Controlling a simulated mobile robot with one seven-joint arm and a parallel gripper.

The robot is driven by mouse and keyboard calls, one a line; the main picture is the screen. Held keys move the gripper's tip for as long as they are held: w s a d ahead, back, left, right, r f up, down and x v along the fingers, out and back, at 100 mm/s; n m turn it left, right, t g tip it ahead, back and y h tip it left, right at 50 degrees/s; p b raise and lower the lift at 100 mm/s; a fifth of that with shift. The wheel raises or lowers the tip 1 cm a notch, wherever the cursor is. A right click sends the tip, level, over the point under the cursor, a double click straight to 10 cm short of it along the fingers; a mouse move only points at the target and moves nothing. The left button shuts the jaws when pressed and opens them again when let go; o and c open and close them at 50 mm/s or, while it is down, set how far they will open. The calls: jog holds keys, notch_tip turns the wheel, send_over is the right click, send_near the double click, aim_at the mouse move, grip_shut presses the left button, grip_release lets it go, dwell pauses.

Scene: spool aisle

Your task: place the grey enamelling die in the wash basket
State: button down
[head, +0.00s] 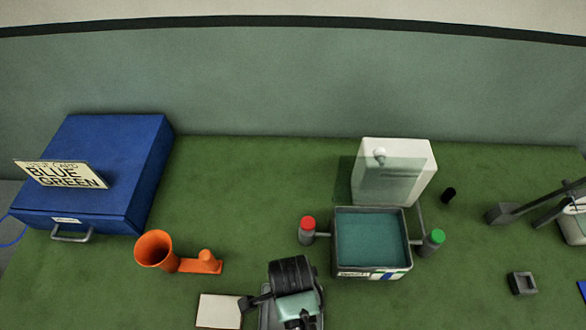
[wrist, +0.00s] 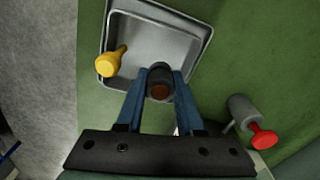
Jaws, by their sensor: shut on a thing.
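My gripper (wrist: 156,98) has its blue fingers closed on a short dark grey cylinder with a brownish end, the grey enamelling die (wrist: 158,80), in the wrist view. The die shows over a shallow grey metal tray (wrist: 203,38) that holds a yellow knobbed piece (wrist: 110,62). In the head view, my wrist is at the bottom centre and hides the die. An open grey box with a teal inside (head: 372,240) stands to the right of my wrist; I cannot tell which container is the wash basket.
A red-topped post (head: 307,229) and a green-topped post (head: 433,241) flank the teal box. A white container (head: 395,172) stands behind it. An orange funnel piece (head: 160,251) and a blue case (head: 105,170) are left. A dark block (head: 522,283) lies right.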

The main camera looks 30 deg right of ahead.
jog(key=shift+f, duration=2.25)
jog(key=shift+f, duration=0.15)
jog(key=c, duration=0.8)
grip_release()
notch_tip(320, 180, up, 12)
jog(key=shift+r, duration=0.15)
